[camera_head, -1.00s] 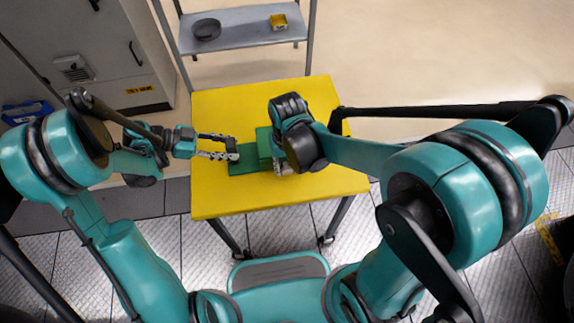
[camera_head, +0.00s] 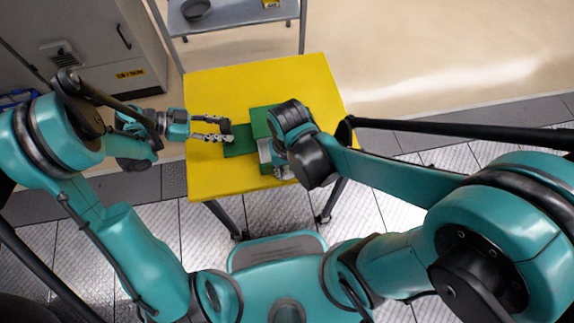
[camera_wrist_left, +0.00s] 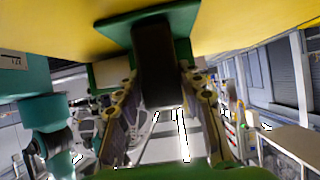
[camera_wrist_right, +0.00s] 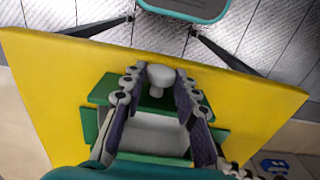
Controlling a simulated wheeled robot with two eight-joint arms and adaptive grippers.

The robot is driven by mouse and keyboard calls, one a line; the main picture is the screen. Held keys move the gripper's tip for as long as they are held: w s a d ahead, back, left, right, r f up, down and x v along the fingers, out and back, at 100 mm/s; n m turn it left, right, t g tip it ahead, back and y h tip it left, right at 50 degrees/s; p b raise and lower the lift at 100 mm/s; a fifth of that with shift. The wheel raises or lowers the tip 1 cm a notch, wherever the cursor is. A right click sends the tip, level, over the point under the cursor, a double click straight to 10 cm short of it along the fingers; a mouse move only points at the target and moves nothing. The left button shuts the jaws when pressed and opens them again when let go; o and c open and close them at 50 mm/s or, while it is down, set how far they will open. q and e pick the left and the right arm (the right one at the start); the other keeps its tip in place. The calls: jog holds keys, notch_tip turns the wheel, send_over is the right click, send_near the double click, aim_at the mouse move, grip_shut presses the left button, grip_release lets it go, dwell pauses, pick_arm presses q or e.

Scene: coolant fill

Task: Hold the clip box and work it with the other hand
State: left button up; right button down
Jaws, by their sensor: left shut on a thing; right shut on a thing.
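A green clip box (camera_head: 263,119) sits on the yellow table (camera_head: 210,175) with a green base plate (camera_head: 239,141) extending left. A pale drawer-like part (camera_head: 265,152) projects from its near side; the right wrist view shows its light interior (camera_wrist_right: 152,135). My left gripper (camera_head: 225,134) is shut on a dark upright handle (camera_wrist_left: 153,60) in front of a green plate (camera_wrist_left: 190,27). My right gripper (camera_wrist_right: 160,80) is shut on a white round knob (camera_wrist_right: 160,73) at the drawer's near end. The right wrist hides part of the box in the head view.
A grey shelf (camera_head: 235,14) with a dark round item (camera_head: 196,9) and a yellow bin (camera_head: 271,3) stands behind the table. A grey cabinet (camera_head: 75,45) is at left. The table's far and near-left areas are clear.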

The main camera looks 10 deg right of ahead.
jog(key=c, duration=1.1)
grip_release()
jog(key=shift+c, duration=0.2)
notch_tip(320, 180, up, 12)
pick_arm(q)
jog(key=o, duration=1.1)
jog(key=shift+a, duration=0.1)
